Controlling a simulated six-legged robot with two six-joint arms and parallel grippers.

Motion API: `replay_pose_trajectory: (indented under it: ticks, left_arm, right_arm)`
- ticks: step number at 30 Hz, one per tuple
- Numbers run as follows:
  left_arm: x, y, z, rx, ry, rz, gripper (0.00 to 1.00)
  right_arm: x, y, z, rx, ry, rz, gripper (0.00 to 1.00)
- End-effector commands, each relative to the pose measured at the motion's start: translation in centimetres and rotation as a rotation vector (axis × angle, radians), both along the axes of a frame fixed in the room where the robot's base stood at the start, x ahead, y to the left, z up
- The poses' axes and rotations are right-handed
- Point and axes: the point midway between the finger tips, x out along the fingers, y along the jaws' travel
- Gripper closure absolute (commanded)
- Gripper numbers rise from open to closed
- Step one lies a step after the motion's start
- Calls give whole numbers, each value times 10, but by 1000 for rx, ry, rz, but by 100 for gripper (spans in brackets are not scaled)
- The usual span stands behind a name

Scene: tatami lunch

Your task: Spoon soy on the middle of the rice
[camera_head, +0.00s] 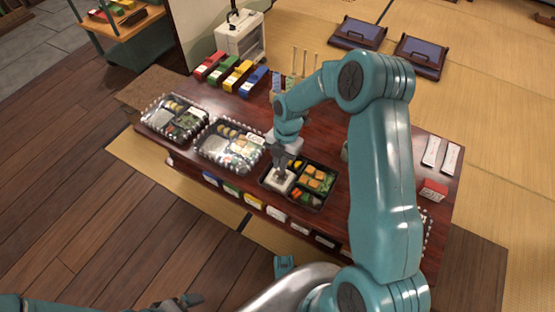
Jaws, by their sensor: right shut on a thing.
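An open black bento box (316,205) sits on the low dark table, with white rice (281,184) in its left compartment and orange pieces, greens and other food in the rest. My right gripper (281,172) points down over the rice and hides part of it. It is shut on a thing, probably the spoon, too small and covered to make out. I cannot tell whether it touches the rice. No soy can be made out. My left gripper (178,302) is low at the bottom edge, away from the table, its jaws unclear.
Two clear-lidded bentos (229,146) (174,119) stand to the left. Red, green, yellow and blue boxes (238,75) line the back, near a white appliance (240,38). Bottles stand behind my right arm. White packets (442,155) and a red box (433,190) lie right.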

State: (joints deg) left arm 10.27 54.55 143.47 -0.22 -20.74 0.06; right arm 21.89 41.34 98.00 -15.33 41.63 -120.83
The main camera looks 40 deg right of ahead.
Motion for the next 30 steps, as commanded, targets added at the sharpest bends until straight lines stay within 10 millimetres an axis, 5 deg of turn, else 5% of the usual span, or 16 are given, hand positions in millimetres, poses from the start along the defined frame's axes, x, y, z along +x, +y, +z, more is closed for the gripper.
replay_pose_trajectory:
  ticks: [30]
  left_arm:
    - [0, 0, 3, 0, 0, 0, 0]
  right_arm:
    - [-22, -9, 1, 0, 2, 0, 100]
